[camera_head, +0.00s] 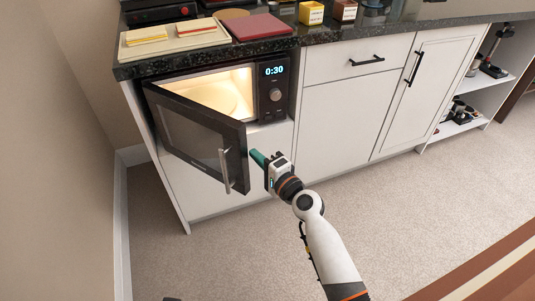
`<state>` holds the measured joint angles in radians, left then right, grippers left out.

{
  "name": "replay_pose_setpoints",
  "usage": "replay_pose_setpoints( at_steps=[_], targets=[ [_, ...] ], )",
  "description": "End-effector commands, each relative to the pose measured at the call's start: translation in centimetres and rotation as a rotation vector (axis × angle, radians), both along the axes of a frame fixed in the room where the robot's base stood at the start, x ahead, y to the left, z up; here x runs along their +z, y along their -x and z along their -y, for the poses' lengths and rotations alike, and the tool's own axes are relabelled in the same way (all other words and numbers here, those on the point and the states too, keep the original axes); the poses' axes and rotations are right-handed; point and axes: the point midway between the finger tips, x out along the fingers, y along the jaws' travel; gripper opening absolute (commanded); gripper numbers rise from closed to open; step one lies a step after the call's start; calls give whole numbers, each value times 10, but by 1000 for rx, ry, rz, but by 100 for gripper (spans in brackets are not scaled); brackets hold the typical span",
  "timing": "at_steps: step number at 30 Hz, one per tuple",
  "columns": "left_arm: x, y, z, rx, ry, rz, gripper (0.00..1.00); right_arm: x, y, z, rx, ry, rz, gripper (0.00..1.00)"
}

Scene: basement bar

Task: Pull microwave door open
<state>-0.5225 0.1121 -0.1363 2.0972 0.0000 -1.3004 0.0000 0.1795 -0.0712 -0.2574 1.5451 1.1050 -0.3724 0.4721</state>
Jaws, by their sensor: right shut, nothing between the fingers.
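The black microwave (273,92) sits in an open bay under the dark countertop, with its display lit at 0:30. Its door (196,136) is hinged on the left and stands partly open, swung out toward me. The lit inside (220,92) shows behind the door. A silver vertical handle (225,171) is on the door's free edge. My right gripper (258,158) is shut and empty, its green fingertips just right of the door's free edge. I cannot tell whether they touch the door.
White cabinets (340,120) are to the right. A wall (60,150) is close on the left. The carpet (230,250) in front is clear.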

Motion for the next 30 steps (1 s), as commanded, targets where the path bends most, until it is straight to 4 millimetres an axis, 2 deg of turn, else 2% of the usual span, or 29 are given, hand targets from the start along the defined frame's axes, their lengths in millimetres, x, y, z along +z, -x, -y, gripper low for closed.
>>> replay_pose_setpoints(
  at_steps=[6,19,23,30],
  targets=[
    [-9,0,0,-1,0,-4,36,0,9,-7,0,0,0,0],
    [-11,0,1,-1,1,-6,36,0,15,-10,1,1,-1,0],
    [-29,2,0,-2,-1,-19,36,1,29,-19,2,0,-2,0],
    [-73,12,-1,-7,-4,-45,36,2,72,-51,8,-2,-3,0]
  ],
)
